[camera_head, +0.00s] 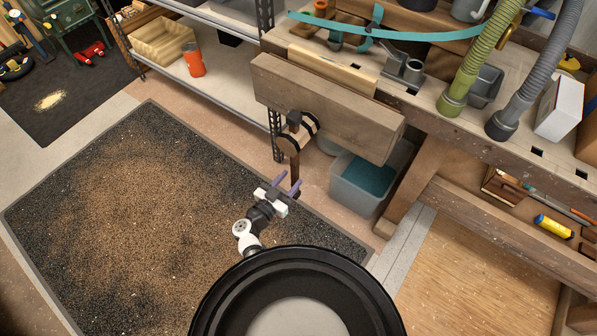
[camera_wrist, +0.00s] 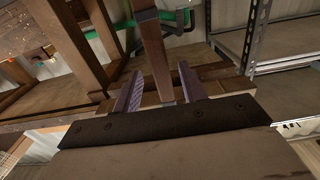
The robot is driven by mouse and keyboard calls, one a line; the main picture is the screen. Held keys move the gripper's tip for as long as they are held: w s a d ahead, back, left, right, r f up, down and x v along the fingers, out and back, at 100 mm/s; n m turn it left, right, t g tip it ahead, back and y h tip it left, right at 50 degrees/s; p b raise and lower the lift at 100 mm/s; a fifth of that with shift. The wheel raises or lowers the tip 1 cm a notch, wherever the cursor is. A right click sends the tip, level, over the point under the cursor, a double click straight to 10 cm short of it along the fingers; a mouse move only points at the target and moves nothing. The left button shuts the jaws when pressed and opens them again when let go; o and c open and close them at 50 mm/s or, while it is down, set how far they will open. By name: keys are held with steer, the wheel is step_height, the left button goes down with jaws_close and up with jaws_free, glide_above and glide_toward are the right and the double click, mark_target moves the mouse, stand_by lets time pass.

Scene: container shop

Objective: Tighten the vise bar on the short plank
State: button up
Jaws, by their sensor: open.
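The vise on the front of the workbench has a thick wooden jaw (camera_head: 335,112) with a round wood-and-dark hub (camera_head: 292,140). The brown vise bar (camera_head: 295,172) hangs down from the hub, close to vertical. A short pale plank (camera_head: 332,70) lies between the jaw and the bench edge. My gripper (camera_head: 289,184), with purple fingers, is open at the bar's lower end. In the wrist view the bar (camera_wrist: 155,50) passes between the two fingers of my gripper (camera_wrist: 160,72), with a gap on each side. The bar's lowest tip is hidden in the head view.
A grey bin (camera_head: 345,190) with teal contents stands under the bench, right of the bar. The bench leg (camera_head: 408,190) is beyond it. A metal shelf (camera_head: 215,75) with an orange cup (camera_head: 193,60) stands behind left. The dark, sawdust-covered mat (camera_head: 150,215) at left is free.

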mark_target(293, 177)
steer(key=b+x, duration=0.1)
steer(key=x, duration=0.3)
steer(key=shift+w+d+f, duration=0.1)
steer(key=shift+w, duration=0.1)
steer(key=shift+w+d+b, duration=0.3)
steer(key=shift+w+b, duration=0.05)
steer(key=shift+w, duration=0.1)
jaws_close()
